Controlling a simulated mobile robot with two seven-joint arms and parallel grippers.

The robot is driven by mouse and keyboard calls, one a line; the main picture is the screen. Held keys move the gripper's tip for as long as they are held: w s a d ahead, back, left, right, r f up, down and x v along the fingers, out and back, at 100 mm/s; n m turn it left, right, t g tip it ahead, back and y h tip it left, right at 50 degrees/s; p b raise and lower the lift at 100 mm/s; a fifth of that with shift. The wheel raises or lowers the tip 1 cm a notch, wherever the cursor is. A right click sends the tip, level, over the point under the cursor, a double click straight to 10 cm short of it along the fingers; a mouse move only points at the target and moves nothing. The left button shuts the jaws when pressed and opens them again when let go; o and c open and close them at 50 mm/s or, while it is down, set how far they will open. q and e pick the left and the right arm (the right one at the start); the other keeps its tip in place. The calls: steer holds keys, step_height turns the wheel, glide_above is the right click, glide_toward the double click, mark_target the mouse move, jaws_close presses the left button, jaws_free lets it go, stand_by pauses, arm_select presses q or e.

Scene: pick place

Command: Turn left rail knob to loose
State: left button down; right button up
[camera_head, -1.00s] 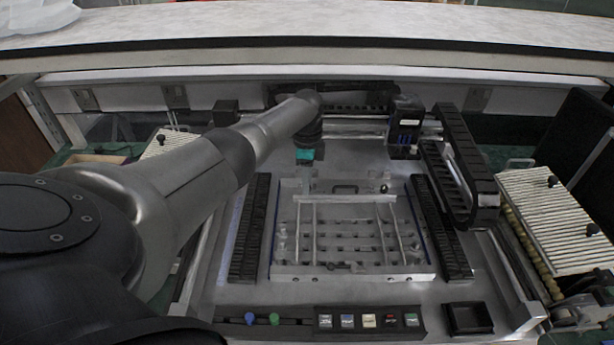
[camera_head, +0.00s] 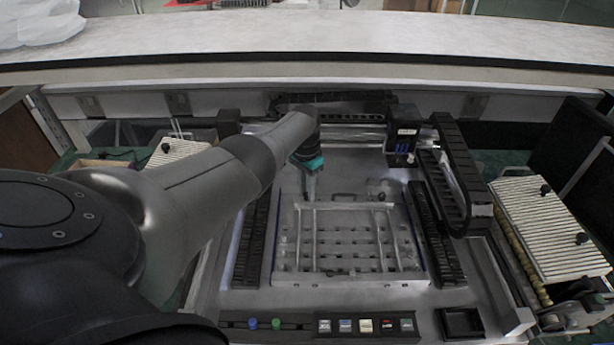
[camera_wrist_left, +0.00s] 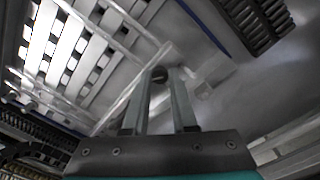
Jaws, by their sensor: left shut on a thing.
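The metal frame with its rails (camera_head: 350,281) lies in the middle of the machine bed. My left gripper (camera_head: 309,196) reaches down, tilted, to the back left corner of the frame, at the end of the left rail (camera_head: 299,240). In the left wrist view the two fingers (camera_wrist_left: 159,80) converge on a small dark round knob (camera_wrist_left: 158,74) at the rail's end and are shut on it. In the head view the fingers hide this knob. Which way the knob is turned cannot be told. My right gripper is not in view.
Black cable-chain strips (camera_head: 435,235) flank the frame. A gantry with a black head (camera_head: 403,130) stands at the back right. Coloured buttons (camera_head: 365,326) and a small black tray (camera_head: 461,323) are at the front. A ribbed white panel (camera_head: 545,225) is at the right.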

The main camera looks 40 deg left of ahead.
arm_select(q)
steer(key=n+p, duration=0.1)
steer(key=n, duration=0.2)
steer(key=shift+r+n, duration=0.1)
steer(key=shift+n, duration=1.9)
steer(key=c, duration=0.7)
jaws_free()
steer(key=shift+p, duration=0.35)
